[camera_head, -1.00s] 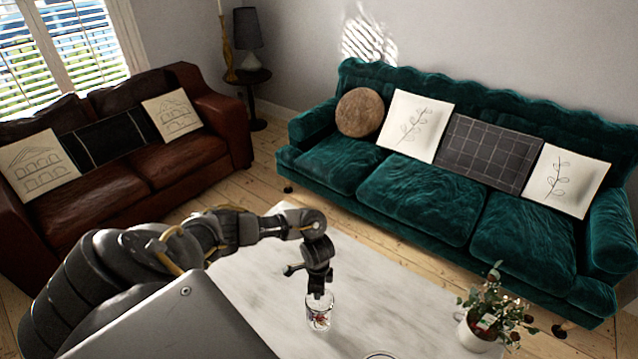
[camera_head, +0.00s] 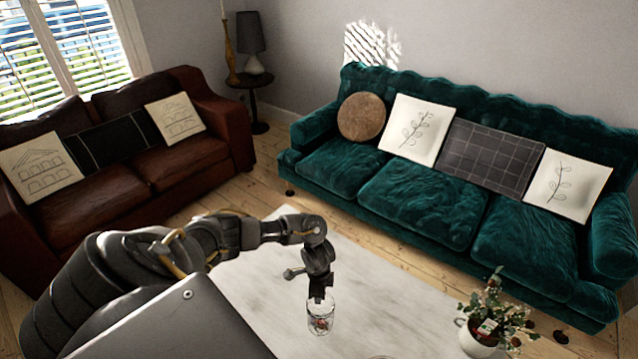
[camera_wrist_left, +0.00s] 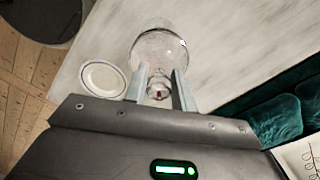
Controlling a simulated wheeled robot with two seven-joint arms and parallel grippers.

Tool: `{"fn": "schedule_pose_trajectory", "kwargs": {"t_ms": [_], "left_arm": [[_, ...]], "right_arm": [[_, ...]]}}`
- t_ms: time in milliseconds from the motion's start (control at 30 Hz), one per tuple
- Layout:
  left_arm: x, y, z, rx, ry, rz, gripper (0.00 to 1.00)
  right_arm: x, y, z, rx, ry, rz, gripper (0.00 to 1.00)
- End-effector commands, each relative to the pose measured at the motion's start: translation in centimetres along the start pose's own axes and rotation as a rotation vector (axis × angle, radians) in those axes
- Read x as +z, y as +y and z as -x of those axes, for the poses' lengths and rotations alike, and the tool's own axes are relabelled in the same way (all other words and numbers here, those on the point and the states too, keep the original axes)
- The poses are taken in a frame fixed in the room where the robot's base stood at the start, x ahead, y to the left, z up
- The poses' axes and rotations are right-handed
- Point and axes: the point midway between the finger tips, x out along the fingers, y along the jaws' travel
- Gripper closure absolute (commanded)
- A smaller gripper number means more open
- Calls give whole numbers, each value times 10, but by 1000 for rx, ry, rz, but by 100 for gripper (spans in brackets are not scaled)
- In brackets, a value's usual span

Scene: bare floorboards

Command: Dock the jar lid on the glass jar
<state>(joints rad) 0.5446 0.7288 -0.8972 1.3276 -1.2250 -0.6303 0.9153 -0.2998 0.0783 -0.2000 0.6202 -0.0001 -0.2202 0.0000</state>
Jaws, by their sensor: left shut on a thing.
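The glass jar (camera_head: 321,318) is clear with a red print and stands about upright at the table's near middle. In the left wrist view the jar (camera_wrist_left: 158,48) shows between and beyond the two fingers (camera_wrist_left: 161,88). I cannot tell whether the jar touches the table.
The pale table (camera_head: 385,290) is mostly clear. A potted plant (camera_head: 478,338) stands near its right end. A green sofa (camera_head: 425,200) is behind the table and a brown leather sofa (camera_head: 150,165) is at the left. My right gripper is out of view.

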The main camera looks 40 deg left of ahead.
Motion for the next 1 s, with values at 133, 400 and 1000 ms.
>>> {"fn": "schedule_pose_trajectory", "kwargs": {"t_ms": [133,400,1000], "left_arm": [[0,0,0,0,1,0,100],[0,0,-2,0,1,-1,100],[-1,0,-13,0,1,0,72]], "right_arm": [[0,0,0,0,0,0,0],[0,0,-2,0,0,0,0],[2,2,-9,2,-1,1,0]]}}
